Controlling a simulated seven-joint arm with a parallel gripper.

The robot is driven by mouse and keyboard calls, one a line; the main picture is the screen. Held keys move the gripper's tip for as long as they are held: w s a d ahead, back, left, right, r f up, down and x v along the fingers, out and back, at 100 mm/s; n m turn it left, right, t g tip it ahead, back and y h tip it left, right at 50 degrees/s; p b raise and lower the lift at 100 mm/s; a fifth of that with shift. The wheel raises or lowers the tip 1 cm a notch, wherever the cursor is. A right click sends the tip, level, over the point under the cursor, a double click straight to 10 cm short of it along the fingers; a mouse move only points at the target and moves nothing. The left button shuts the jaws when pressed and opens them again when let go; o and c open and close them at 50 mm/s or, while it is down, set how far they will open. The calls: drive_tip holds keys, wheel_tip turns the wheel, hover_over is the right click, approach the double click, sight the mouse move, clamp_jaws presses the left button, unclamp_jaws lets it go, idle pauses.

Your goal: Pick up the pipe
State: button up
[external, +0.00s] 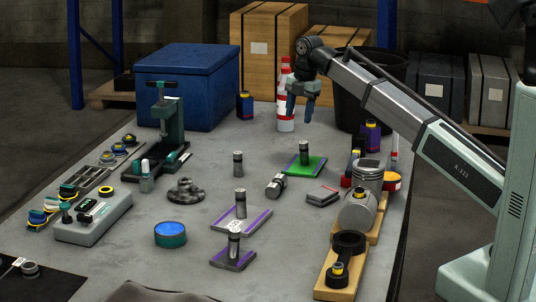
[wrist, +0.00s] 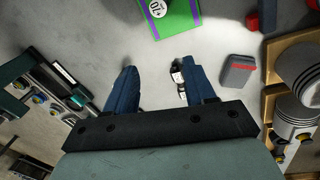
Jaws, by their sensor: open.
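My gripper (external: 301,106) is open and empty, raised above the far part of the table. In the wrist view its blue fingers (wrist: 161,72) are spread apart. Several short dark metal cylinders could be the pipe; I cannot tell which. One lies on its side (external: 276,186) near the middle; a small cylinder shows partly hidden by the right finger in the wrist view (wrist: 178,74). One stands on a green pad (external: 305,167), also at the top of the wrist view (wrist: 182,20). Others stand bare (external: 238,163) and on grey purple-edged plates (external: 225,219).
Pistons on wooden blocks (external: 342,283) line the right edge. A red-and-white bottle (external: 286,100), blue chest (external: 187,87) and green press (external: 172,130) stand toward the back. A grey box (external: 322,196) and blue-topped tin (external: 170,234) lie on the grey table.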

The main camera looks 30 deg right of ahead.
drive_tip(key=s+a+f+n+g+h, duration=0.1)
drive_tip(key=s+a, duration=0.3)
drive_tip(key=a, duration=0.2)
drive_tip(key=s+a+f+n, duration=0.1)
drive_tip(key=s+a+f, duration=0.15)
drive_tip(key=a, duration=0.35)
hover_over(276, 182)
wheel_tip(276, 182, down, 8)
drive_tip(key=shift+w+d+r, duration=0.1)
drive_tip(key=shift+w, duration=0.05)
drive_tip(key=shift+s+f, duration=0.15)
drive_tip(key=shift+f, duration=1.15)
drive_tip(key=shift+s+f, duration=0.1)
drive_tip(key=shift+f, duration=1.2)
drive_tip(key=shift+c, duration=0.5)
clamp_jaws()
